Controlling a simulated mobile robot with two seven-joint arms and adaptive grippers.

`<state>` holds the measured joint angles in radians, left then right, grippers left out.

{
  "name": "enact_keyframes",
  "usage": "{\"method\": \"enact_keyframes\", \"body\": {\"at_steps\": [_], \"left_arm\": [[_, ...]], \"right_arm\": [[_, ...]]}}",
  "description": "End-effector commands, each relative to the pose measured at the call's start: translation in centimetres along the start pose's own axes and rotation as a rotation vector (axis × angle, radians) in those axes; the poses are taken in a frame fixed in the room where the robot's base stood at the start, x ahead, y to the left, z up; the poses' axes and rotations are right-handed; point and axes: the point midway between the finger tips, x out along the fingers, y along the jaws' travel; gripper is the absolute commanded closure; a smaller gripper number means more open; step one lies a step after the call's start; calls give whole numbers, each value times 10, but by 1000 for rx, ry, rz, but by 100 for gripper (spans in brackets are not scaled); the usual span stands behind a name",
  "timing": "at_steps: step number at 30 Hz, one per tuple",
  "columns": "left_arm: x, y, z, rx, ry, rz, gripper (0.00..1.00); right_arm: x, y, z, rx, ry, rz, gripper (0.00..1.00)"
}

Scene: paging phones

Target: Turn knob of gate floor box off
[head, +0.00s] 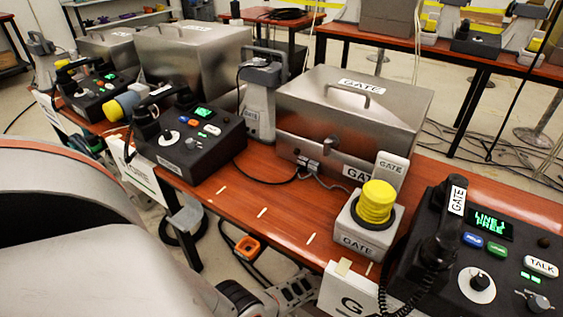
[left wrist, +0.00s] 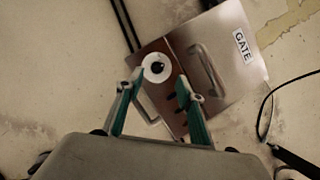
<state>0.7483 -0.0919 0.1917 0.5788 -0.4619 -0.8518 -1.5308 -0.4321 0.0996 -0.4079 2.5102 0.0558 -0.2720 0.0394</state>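In the left wrist view a metal box (left wrist: 215,70) with a GATE label, a loop handle and a brown strip lies against the pale floor. A black knob (left wrist: 158,68) on a white round dial sits by its left edge. Which way the knob points is too small to tell. My left gripper (left wrist: 160,82) has its two teal fingers spread, with the knob showing between and just beyond the left fingertip. I cannot tell whether a finger touches it. The fingers hold nothing that I can see. My right gripper is in neither view.
In the head view a wooden table (head: 262,213) carries a metal GATE case (head: 350,110), a yellow push button (head: 377,203) and a GATE phone console (head: 480,245). Consoles and cases continue at left.

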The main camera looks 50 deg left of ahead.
Motion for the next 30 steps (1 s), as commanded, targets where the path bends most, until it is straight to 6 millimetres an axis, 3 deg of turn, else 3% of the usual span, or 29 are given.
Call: {"method": "enact_keyframes", "body": {"at_steps": [1,15,30], "left_arm": [[-6,4,8,-44,-13,-16,62],[-50,26,35,-445,-44,-191,62],[-124,49,34,-825,40,-390,62]], "right_arm": [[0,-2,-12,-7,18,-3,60],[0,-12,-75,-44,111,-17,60],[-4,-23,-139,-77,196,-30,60]]}}
